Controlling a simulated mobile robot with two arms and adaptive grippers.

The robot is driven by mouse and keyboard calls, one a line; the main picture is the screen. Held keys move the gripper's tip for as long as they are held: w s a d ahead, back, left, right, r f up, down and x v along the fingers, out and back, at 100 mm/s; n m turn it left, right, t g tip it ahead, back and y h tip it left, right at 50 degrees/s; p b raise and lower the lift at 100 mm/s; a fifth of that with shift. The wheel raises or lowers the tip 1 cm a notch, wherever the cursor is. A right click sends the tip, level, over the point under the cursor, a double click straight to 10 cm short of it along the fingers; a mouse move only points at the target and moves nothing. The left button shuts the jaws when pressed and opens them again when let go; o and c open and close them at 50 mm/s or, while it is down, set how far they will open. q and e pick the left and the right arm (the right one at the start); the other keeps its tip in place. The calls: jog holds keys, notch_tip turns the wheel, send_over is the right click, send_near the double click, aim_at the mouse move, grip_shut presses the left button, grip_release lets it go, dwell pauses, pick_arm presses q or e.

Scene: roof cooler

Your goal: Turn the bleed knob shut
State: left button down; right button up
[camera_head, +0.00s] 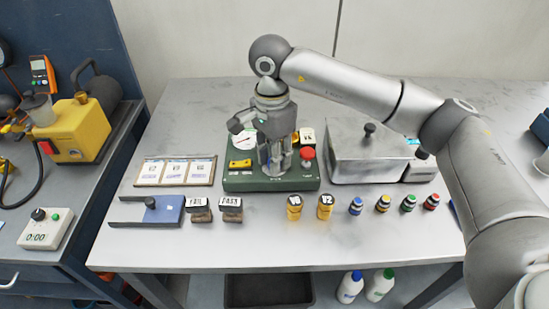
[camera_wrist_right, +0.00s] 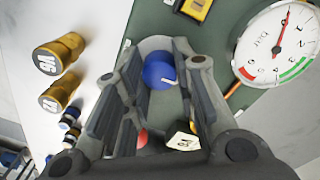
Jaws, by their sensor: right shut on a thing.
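The green bleed panel (camera_head: 232,184) sits in the middle of the table. My right gripper (camera_head: 275,170) points down over it and hides the knob in the head view. In the right wrist view the blue round knob (camera_wrist_right: 160,70), with a small white mark, lies between the fingertips, and the gripper is shut on it. The white pressure gauge (camera_wrist_right: 277,42) has a red needle; it stands at the panel's back left, partly hidden, in the head view (camera_head: 243,140). My left gripper is not in view.
A red mushroom button (camera_head: 307,154) and a white tag (camera_head: 307,136) stand right of the gripper. A grey metal box (camera_head: 365,160) stands close right.

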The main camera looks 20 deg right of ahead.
dwell(0.4)
jog(key=o, duration=1.1)
jog(key=shift+c, duration=0.2)
notch_tip(320, 180, up, 12)
jog(key=shift+w+a, duration=0.15)
jog(key=shift+w, duration=0.1)
